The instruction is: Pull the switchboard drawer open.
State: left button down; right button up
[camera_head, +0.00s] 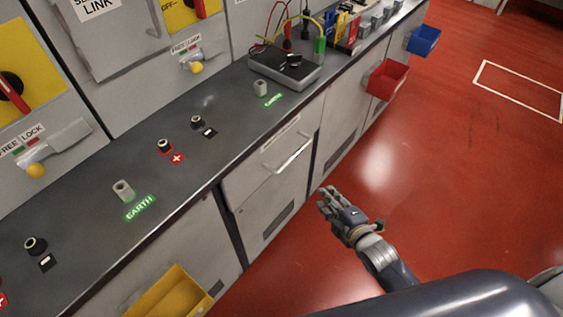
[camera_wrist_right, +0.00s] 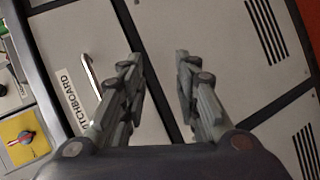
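The switchboard drawer (camera_head: 255,178) is a light grey front under the dark counter, flush with the cabinet, with a silver bar handle (camera_head: 293,154). In the right wrist view its front shows the label "SWITCHBOARD" (camera_wrist_right: 72,102) and the handle (camera_wrist_right: 91,76), left of the fingers. My right gripper (camera_head: 325,196) is over the red floor, in front of and apart from the cabinet, to the right of and below the handle. In the right wrist view the right gripper (camera_wrist_right: 156,56) is open and empty, its two fingers apart. My left gripper is not in view.
A yellow bin (camera_head: 170,297) sticks out from the cabinet at lower left. A red bin (camera_head: 387,79) and a blue bin (camera_head: 423,40) hang farther along. The counter (camera_head: 185,190) carries terminals and a meter (camera_head: 285,68). The red floor at right is clear.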

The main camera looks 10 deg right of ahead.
aim_at(295, 154)
jog(key=w+a+r+n+t+y, duration=0.2)
jog(key=a+r+n, duration=0.2)
jog(key=r, duration=0.6)
jog(key=x, duration=0.7)
jog(key=b+x, duration=0.1)
jog(key=x, duration=0.3)
jog(key=shift+s+f, duration=0.1)
jog(key=shift+f, duration=0.25)
grip_shut()
